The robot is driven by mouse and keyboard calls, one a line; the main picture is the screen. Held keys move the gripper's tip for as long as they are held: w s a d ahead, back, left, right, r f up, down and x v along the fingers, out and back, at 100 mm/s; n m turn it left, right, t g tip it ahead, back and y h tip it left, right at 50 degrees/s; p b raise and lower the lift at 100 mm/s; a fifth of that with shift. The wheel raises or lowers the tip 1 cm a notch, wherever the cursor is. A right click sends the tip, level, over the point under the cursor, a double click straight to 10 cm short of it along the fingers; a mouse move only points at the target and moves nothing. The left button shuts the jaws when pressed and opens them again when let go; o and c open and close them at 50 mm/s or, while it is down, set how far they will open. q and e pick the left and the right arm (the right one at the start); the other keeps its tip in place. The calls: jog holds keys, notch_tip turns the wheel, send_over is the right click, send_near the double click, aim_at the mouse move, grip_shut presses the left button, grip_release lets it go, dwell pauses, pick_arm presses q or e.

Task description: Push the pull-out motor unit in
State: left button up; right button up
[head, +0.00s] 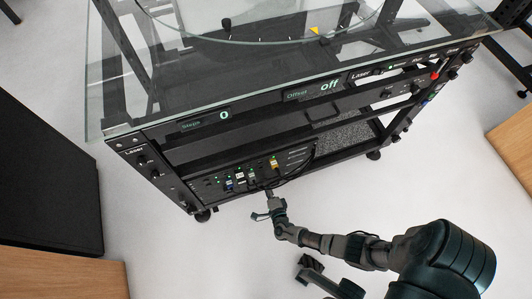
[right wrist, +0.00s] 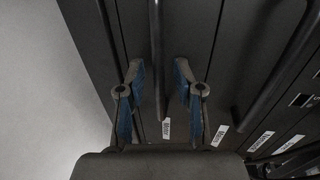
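The motor unit (right wrist: 142,30) shows in the right wrist view as a dark flat front with a long bar handle (right wrist: 157,60) and a small white label (right wrist: 166,128). My right gripper (right wrist: 159,68) is open, with one blue-padded finger on each side of that handle. There are gaps between the fingers and the handle, so I cannot see contact. In the head view my right gripper (head: 268,200) is at the lower front of the rack, just below the cabled panel (head: 235,182). How far the unit stands out is hard to tell.
The rack carries a glass top (head: 260,50) with displays along its front edge. Cables (head: 290,172) hang near my right gripper. A black cabinet (head: 45,175) stands at the left, with wooden surfaces at the lower left (head: 60,278) and right (head: 515,150). The floor in front is clear.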

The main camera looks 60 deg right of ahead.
jog(key=shift+s+d, duration=0.1)
jog(key=v, duration=1.2)
jog(key=shift+f, duration=0.1)
